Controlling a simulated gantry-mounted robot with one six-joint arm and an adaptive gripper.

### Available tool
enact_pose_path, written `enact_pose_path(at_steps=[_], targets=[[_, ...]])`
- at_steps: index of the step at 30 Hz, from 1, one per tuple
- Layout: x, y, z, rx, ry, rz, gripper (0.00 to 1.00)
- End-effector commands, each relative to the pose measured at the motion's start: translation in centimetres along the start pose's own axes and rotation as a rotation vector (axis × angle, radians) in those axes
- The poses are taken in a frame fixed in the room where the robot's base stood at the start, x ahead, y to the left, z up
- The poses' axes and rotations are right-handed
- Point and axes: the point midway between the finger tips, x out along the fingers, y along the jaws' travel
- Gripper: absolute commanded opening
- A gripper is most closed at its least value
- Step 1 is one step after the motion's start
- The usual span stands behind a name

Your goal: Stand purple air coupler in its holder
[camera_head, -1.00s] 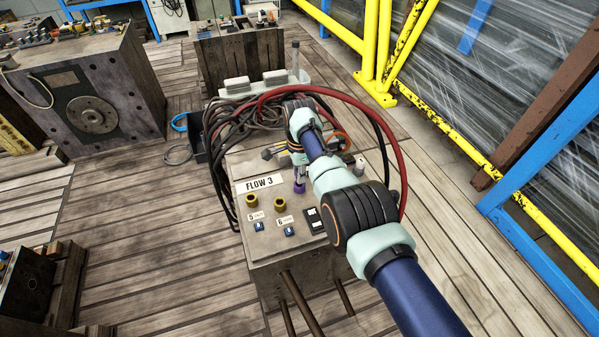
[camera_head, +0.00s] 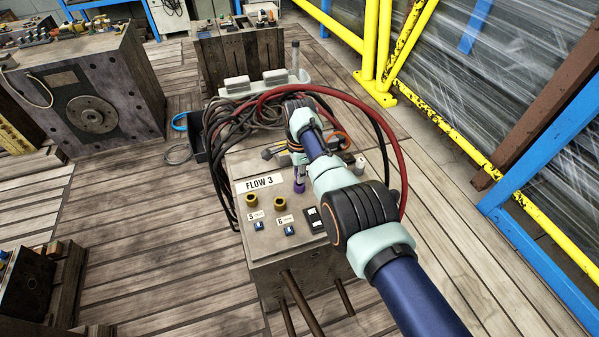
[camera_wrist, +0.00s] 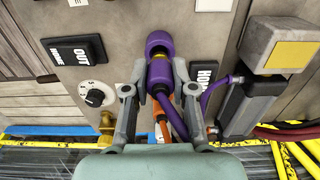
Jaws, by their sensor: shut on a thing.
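In the head view a small purple piece (camera_head: 299,187) shows at the top of the FLOW 3 box (camera_head: 258,240), below my wrist. My gripper there is mostly hidden by my arm. No empty holder is clearly visible.
Two yellow-topped fittings (camera_head: 265,202) stand on the FLOW 3 box, left of the purple piece. Red and black hoses (camera_head: 345,105) loop behind it. In the wrist view, a dark grey block (camera_wrist: 247,105) with a purple hose is close at right, and a dial (camera_wrist: 95,96) at left.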

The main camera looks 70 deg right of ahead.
Motion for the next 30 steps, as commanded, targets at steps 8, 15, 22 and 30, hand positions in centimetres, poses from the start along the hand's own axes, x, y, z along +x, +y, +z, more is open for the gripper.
enact_pose_path(at_steps=[8, 15, 22, 30], targets=[[0.0, 0.0, 0.0, 0.000, 0.000, 0.000, 0.00], [0.6, 0.0, 0.0, 0.000, 0.000, 0.000, 0.00], [1.0, 0.0, 0.0, 0.000, 0.000, -0.001, 0.00], [1.0, 0.0, 0.0, 0.000, 0.000, 0.000, 0.00]])
